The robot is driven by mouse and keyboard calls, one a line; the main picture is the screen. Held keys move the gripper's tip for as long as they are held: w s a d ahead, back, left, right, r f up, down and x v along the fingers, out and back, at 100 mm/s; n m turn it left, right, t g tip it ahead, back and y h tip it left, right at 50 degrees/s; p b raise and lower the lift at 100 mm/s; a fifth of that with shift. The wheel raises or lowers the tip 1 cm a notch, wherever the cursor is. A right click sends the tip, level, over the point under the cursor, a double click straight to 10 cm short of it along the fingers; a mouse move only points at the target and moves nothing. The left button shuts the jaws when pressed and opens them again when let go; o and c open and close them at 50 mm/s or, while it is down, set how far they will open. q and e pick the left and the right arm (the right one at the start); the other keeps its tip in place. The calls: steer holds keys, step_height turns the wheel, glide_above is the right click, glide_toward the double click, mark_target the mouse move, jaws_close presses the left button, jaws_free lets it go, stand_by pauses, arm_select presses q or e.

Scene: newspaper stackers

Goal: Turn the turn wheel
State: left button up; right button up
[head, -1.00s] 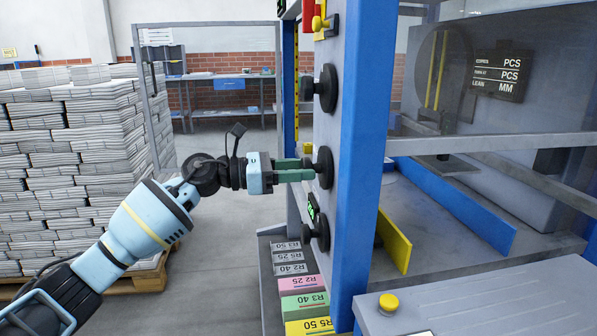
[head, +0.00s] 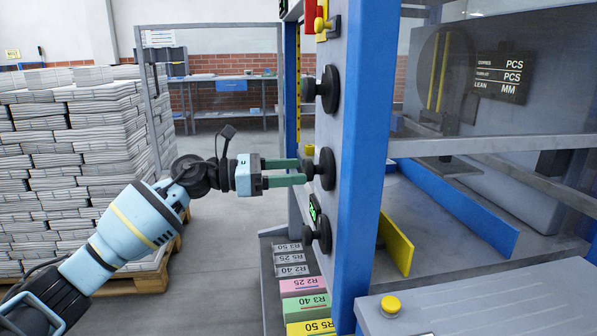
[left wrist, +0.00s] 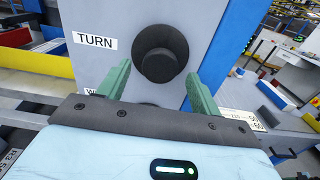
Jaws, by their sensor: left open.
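The turn wheel (head: 325,168) is the middle of three black wheels on the side of the grey and blue stacker panel. In the left wrist view its round black knob (left wrist: 160,52) faces me, beside a white label (left wrist: 95,40) reading TURN. My left gripper (head: 303,170) is open, its green fingers pointing at this wheel. In the left wrist view the gripper (left wrist: 158,85) has one finger to each side of the knob, with visible gaps. Whether the fingertips reach past the knob's front face is unclear. My right gripper is not in view.
Another black wheel (head: 328,88) sits above and one (head: 322,228) below, close to the turn wheel. A blue post (head: 364,150) edges the panel. Labelled coloured blocks (head: 305,306) lie below. Newspaper stacks (head: 70,170) stand at left, with open floor between.

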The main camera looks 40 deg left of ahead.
arm_select(q)
steer(key=v, duration=0.5)
steer(key=shift+s+a, duration=0.2)
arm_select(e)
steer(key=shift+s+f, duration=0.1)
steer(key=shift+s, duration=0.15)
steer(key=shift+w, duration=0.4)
